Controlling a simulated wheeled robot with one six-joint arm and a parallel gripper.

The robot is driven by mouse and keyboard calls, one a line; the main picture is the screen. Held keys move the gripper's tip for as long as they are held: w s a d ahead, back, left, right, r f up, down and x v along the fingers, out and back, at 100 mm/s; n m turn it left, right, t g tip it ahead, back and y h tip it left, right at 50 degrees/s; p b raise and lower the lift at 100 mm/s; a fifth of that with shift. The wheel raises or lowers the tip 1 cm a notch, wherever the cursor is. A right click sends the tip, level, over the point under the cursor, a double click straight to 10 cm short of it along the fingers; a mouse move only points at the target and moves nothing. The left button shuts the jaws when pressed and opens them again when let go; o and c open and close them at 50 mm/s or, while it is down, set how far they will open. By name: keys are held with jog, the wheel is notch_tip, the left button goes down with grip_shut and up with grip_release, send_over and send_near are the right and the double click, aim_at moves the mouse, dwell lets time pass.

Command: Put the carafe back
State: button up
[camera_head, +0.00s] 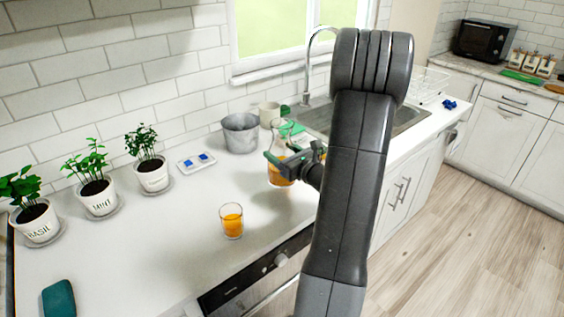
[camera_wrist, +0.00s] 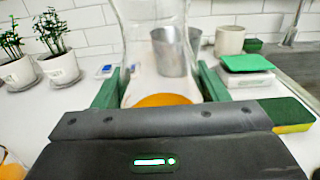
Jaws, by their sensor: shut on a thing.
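The carafe (camera_head: 279,150) is clear glass with orange liquid in its lower part. In the wrist view the carafe (camera_wrist: 157,60) stands upright between the green fingers of my gripper (camera_wrist: 157,88). My gripper (camera_head: 290,157) is shut on it. My arm hides part of the counter to its right. I cannot tell whether the carafe's base touches the counter. A small glass of orange liquid (camera_head: 232,221) stands on the counter in front and to the left of the carafe.
A metal bucket (camera_head: 240,134) and a light mug (camera_head: 269,112) stand behind the carafe. Potted herbs (camera_head: 99,200) line the wall at left. A white tray with blue items (camera_head: 197,163) lies near them. A green-yellow sponge (camera_wrist: 290,114) is at right. The left-middle counter is clear.

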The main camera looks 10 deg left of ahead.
jog(key=shift+f, duration=1.65)
jog(key=shift+f, duration=0.2)
jog(key=o, duration=1.7)
jog(key=shift+r, duration=0.2)
jog(key=shift+s+d+f, duration=0.1)
jog(key=shift+s+d, duration=0.05)
jog(key=shift+d, duration=0.15)
jog(key=b+v, duration=0.2)
jog(key=v, duration=0.9)
jog(key=shift+s+d, duration=0.1)
jog(key=shift+s, duration=0.1)
